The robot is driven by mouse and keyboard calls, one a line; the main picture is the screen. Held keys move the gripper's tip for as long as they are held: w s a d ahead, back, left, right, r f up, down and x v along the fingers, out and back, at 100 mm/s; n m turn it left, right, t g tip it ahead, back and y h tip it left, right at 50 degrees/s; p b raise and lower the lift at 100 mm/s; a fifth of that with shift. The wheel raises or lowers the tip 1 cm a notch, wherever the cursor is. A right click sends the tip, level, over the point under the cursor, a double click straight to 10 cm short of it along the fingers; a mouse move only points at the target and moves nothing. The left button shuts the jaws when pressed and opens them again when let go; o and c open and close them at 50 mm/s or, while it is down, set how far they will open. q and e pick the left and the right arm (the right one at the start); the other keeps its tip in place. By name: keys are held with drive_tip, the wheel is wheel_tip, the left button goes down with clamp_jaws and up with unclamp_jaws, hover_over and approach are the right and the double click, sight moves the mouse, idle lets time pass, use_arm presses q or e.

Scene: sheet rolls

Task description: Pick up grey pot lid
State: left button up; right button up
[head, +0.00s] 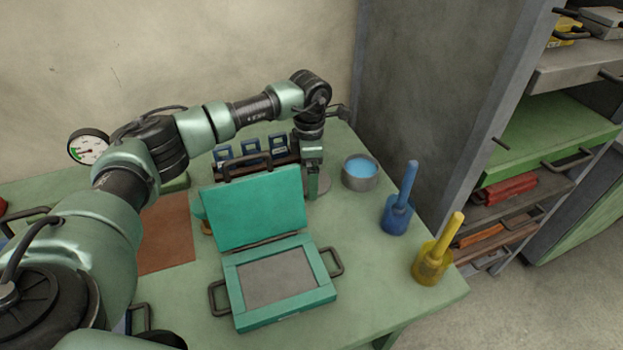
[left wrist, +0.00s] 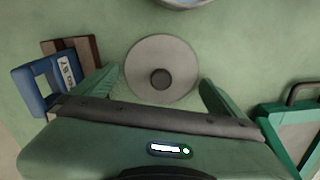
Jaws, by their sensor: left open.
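The grey pot lid (left wrist: 172,52) is a flat round disc with a dark knob at its middle, lying on the green table. In the head view the lid (head: 323,184) is partly hidden behind my left gripper (head: 313,192). My left gripper (left wrist: 159,78) is open and points down over the lid, with its fingers apart on either side of the knob. Nothing is between the fingers except the view of the lid; contact with the knob cannot be made out. My right gripper is not in view.
A grey pot with blue contents (head: 360,182) stands right of the lid. A teal open case (head: 280,310) is in front. Blue (head: 397,219) and yellow (head: 432,268) handled tools stand near the right edge. Blue blocks (head: 250,150) stand behind. Shelves (head: 545,140) are at right.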

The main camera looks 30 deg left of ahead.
use_arm(q)
drive_tip(key=shift+f, duration=0.3)
drive_tip(key=c, duration=1.3)
drive_tip(key=shift+o, duration=0.2)
drive_tip(key=shift+r, duration=0.1)
